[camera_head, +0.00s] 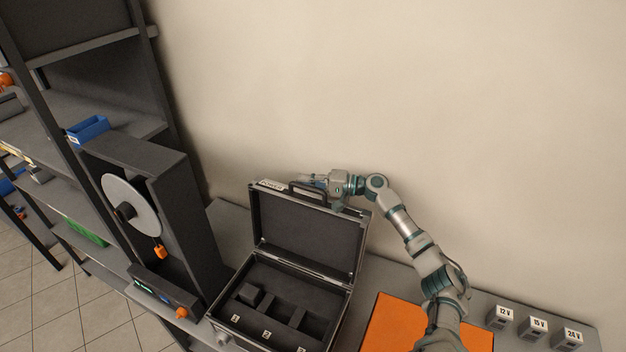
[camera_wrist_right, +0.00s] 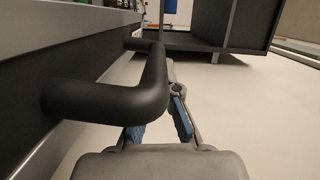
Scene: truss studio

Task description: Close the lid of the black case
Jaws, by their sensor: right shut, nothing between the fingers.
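The black case (camera_head: 233,315) stands open on the bench, its lid (camera_head: 305,232) raised about upright with a dark padded inside. A black handle (camera_head: 306,188) sits at the lid's top edge and shows large in the wrist view (camera_wrist_right: 115,103). My right gripper (camera_head: 308,178) is shut and empty, at the far side of the lid's top edge beside the handle. In the wrist view the handle partly hides its blue-padded fingers (camera_wrist_right: 166,92); whether they touch it I cannot tell. My left gripper is not in view.
The case holds a dark block (camera_head: 250,294) and numbered compartments. A dark spool stand (camera_head: 165,215) is close on the left, before tall shelving. An orange mat (camera_head: 390,325) and several small labelled boxes (camera_head: 538,326) are on the right. A pale wall rises behind.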

